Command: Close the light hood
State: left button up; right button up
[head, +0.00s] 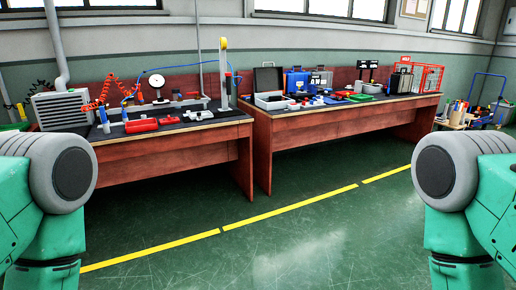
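I cannot make out a light hood in the head view. No conveyor shows either. My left arm comes in at the left edge and my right arm at the right edge, showing only green links and grey round joints. Neither gripper is in the picture, so their fingers are hidden from me.
A wooden workbench (168,160) with tools stands at the left. A second bench (345,121) holds an open case (270,98), a blue case (298,81) and a red wire rack (427,77). A loaded cart (458,121) stands far right. The floor (300,245) ahead is clear.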

aim_at(270, 78)
jog(key=i, duration=2.2)
